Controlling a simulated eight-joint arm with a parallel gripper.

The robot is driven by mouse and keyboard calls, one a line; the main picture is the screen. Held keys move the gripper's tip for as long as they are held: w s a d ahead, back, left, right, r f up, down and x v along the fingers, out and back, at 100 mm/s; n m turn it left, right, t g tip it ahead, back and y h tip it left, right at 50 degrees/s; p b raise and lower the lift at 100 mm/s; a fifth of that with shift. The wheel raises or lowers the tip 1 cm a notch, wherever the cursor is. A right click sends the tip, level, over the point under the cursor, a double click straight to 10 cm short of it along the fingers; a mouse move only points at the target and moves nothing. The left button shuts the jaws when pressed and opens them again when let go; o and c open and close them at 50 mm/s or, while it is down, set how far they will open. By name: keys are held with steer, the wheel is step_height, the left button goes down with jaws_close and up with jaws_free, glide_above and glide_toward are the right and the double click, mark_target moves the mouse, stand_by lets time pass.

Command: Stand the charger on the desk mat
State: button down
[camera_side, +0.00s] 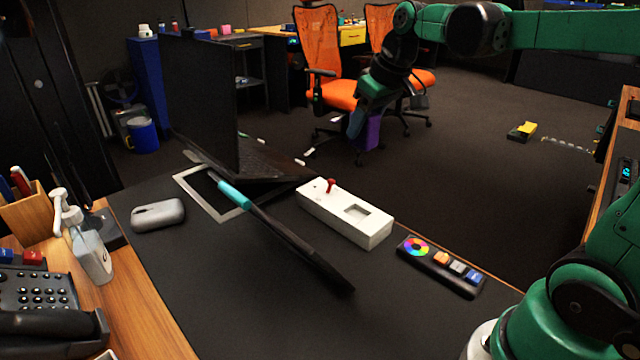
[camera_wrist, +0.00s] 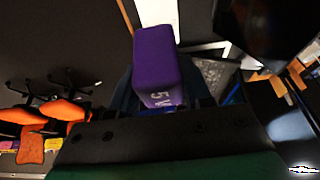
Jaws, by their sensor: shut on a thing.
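The charger (camera_side: 372,132) is a purple block held in my gripper (camera_side: 358,124), in the air beyond the desk's back edge, in front of the orange chairs. In the wrist view the charger (camera_wrist: 155,62) shows a "5V" mark on its end, between the two dark fingers of my gripper (camera_wrist: 160,92). My gripper is shut on it. The desk mat (camera_side: 255,315) is a wide dark sheet over most of the desk. A pale rectangular outline (camera_side: 181,180) lies on its far left part, partly hidden by the laptop and a long bar.
A laptop (camera_side: 200,105) stands at the back left. A long dark bar with a cyan band (camera_side: 235,194) crosses the mat. A white box with a red stick (camera_side: 345,218), a button panel (camera_side: 440,265) and a grey mouse-like case (camera_side: 158,214) stand around it. The front middle is clear.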

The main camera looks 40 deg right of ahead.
step_height(320, 180, up, 4)
steer(key=shift+f, duration=0.15)
steer(key=shift+r, duration=0.25)
steer(key=shift+s+a+n, duration=0.1)
steer(key=shift+s+n, duration=0.15)
steer(key=shift+n, duration=0.05)
steer(key=s+a+f+n+g+y, duration=0.1)
steer(key=s+a+n+g+y, duration=0.15)
steer(key=s+n, duration=0.45)
steer(key=s+a+f+n+g+y, duration=0.2)
steer(key=s+a+n, duration=0.2)
steer(key=n, duration=0.6)
steer(key=f, duration=1.9)
steer(key=shift+w+a, duration=0.15)
steer(key=shift+w, duration=0.1)
steer(key=shift+f, duration=0.1)
steer(key=shift+c, duration=2)
jaws_free()
